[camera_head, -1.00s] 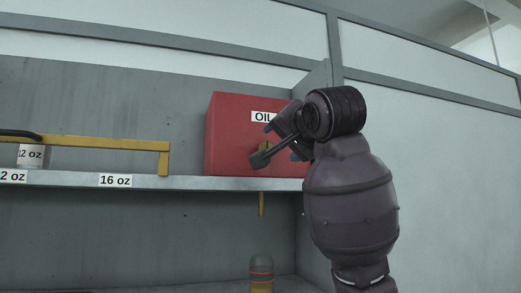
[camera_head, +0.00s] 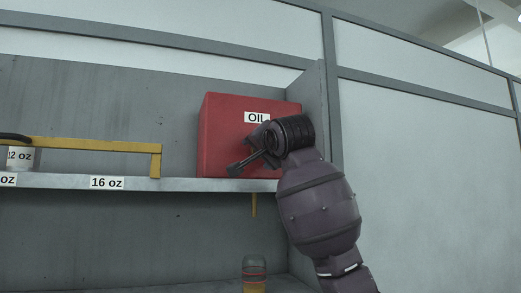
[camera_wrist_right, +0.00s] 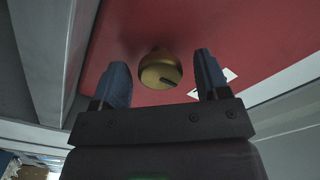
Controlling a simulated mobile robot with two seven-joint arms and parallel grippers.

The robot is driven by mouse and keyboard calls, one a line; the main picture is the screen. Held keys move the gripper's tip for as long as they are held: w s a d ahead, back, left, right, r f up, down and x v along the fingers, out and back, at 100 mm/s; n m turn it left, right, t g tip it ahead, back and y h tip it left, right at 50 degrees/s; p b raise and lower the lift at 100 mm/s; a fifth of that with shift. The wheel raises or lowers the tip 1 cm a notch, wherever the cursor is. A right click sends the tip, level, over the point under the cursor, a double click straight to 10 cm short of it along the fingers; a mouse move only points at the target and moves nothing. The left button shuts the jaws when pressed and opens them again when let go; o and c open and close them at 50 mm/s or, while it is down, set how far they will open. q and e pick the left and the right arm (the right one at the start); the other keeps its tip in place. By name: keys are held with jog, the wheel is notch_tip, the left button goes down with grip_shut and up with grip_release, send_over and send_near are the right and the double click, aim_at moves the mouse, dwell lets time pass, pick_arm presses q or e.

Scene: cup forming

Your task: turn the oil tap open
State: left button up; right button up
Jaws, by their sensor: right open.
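The oil tap is a round brass knob (camera_wrist_right: 160,68) with a dark mark on its face. It sits on the front of the red box labelled OIL (camera_head: 220,125). In the right wrist view the knob shows between the two open fingers of my right gripper (camera_wrist_right: 160,75), with a gap on each side. How deep the fingers reach around it I cannot tell. In the head view my right gripper (camera_head: 250,151) is in front of the box and hides the knob. A thin yellow spout (camera_head: 254,205) hangs below the shelf under the box. My left gripper is not in view.
The box stands on a grey shelf (camera_head: 190,184) with a 16 oz label and a yellow rail (camera_head: 100,146) to the left. Below the spout stands a clear container (camera_head: 254,270) with yellow in its lower part. A wall panel is close on the right.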

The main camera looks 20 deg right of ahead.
jog(key=shift+c, duration=0.5)
jog(key=c, duration=0.8)
jog(key=shift+c, duration=0.2)
